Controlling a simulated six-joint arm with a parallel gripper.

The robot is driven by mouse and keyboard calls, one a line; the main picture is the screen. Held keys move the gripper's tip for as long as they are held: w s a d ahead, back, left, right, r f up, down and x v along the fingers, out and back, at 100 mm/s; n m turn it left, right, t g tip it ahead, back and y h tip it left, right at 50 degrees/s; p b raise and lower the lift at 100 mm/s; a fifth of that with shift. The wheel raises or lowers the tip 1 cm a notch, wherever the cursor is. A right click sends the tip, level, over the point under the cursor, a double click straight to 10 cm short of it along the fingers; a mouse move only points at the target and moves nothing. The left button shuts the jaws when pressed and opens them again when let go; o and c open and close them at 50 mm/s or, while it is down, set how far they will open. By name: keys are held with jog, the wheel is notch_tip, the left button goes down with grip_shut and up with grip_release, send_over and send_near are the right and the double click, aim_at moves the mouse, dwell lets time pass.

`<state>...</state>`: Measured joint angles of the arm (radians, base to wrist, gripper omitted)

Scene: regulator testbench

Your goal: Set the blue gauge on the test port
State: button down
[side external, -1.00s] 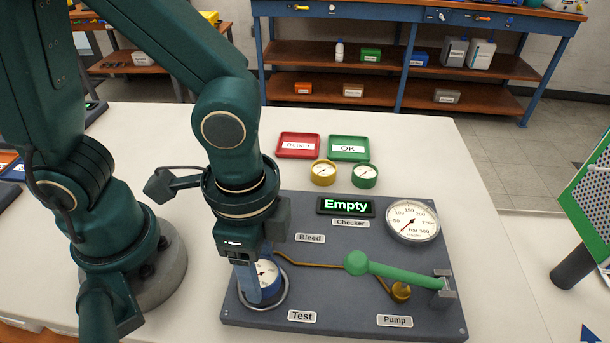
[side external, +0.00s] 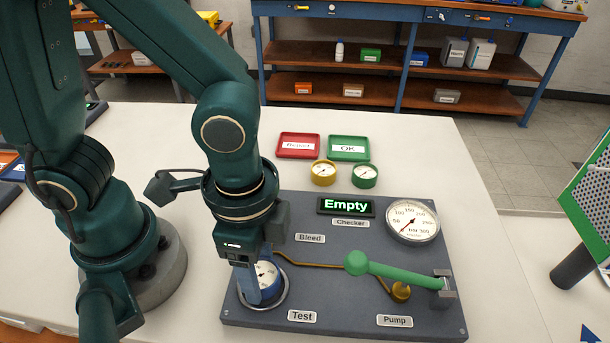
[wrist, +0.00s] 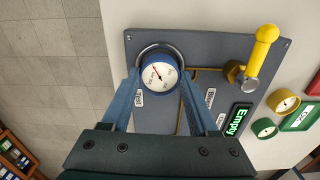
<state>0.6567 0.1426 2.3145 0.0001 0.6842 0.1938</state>
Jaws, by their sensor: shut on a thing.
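The blue gauge (side external: 267,274) has a white round face. In the wrist view the gauge (wrist: 160,74) is upright between my fingertips, its dial facing the camera. My gripper (side external: 263,284) is shut on it at the front left of the grey bench plate. The test port's metal ring (side external: 284,297) surrounds the gauge's lower part; the ring (wrist: 144,50) also shows behind the gauge in the wrist view. The port's centre is hidden beneath the gauge, so I cannot tell whether it touches the bottom.
The plate (side external: 345,318) holds a green pump lever (side external: 400,272), a large gauge (side external: 412,221) and a display (side external: 346,206) reading "Empty". A yellow-handled valve (wrist: 261,50) stands near the port. Yellow (side external: 323,173) and green (side external: 364,176) gauges sit behind, before red (side external: 299,156) and green (side external: 349,158) trays.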

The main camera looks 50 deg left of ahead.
jog(key=shift+f, duration=0.5)
dwell(0.3)
jog(key=shift+c, duration=0.4)
grip_release()
jog(key=shift+o, duration=0.4)
jog(key=shift+r, duration=4)
jog(key=shift+w+a, duration=0.15)
jog(key=shift+w, duration=0.1)
jog(key=w+a+r+n+t, duration=0.1)
jog(key=a+r+n+t, duration=0.1)
jog(key=a+n, duration=0.3)
jog(key=w+a+r+n+t, duration=0.1)
jog(key=a+r+n+t, duration=0.1)
jog(key=a, duration=0.4)
jog(key=n+t, duration=0.1)
jog(key=n, duration=0.1)
jog(key=shift+w+n+t, duration=0.15)
jog(key=shift+n+t, duration=0.15)
jog(key=shift+n, duration=0.1)
